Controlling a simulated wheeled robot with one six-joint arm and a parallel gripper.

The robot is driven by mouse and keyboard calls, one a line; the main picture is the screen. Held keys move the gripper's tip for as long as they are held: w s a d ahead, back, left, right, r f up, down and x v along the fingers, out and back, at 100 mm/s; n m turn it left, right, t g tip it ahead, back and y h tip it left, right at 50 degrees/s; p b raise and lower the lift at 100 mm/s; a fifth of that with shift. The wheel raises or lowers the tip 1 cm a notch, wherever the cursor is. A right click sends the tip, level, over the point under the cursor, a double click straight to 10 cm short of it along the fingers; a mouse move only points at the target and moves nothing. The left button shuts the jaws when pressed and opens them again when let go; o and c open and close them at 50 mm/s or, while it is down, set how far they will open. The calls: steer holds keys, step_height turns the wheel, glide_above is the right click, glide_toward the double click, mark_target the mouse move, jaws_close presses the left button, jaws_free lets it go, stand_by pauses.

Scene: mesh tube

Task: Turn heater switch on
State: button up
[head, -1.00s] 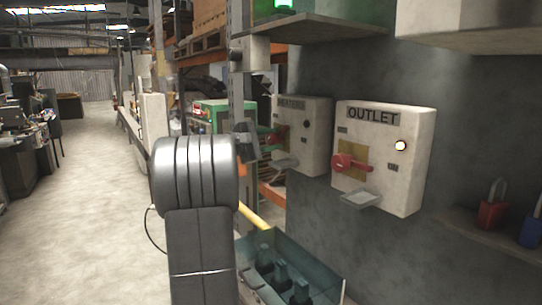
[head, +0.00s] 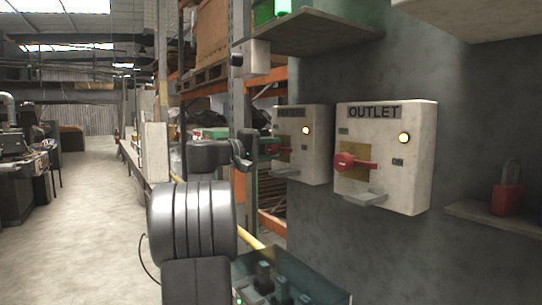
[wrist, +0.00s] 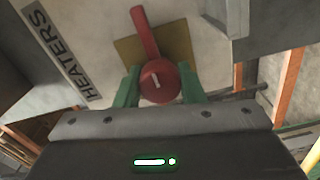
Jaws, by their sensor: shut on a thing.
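The HEATERS switch box (head: 310,160) hangs on the grey wall left of the outlet box. Its lamp (head: 305,130) is lit amber. In the wrist view its label (wrist: 58,50) runs up the left side. The red rotary switch (wrist: 158,82) sits on a yellow plate (wrist: 182,42). My gripper (wrist: 157,84) is shut on the round red knob, a green finger on each side. In the head view my gripper (head: 268,147) is small and partly hides the switch.
The outlet box (head: 385,190), with its own red handle and lit lamp, is close on the right. Shelves (head: 320,32) jut out above. A red padlock (head: 507,199) stands on a lower right ledge. A bin (head: 330,272) is below. The floor at left (head: 80,215) is clear.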

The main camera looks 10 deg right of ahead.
steer(key=shift+f, duration=0.1)
stand_by(0.4)
steer(key=o, duration=1)
steer(key=v, duration=1.3)
steer(key=shift+s+a, duration=0.1)
steer(key=shift+a, duration=0.3)
steer(key=shift+d, duration=0.15)
steer(key=x, duration=1.3)
steer(key=shift+d, duration=0.3)
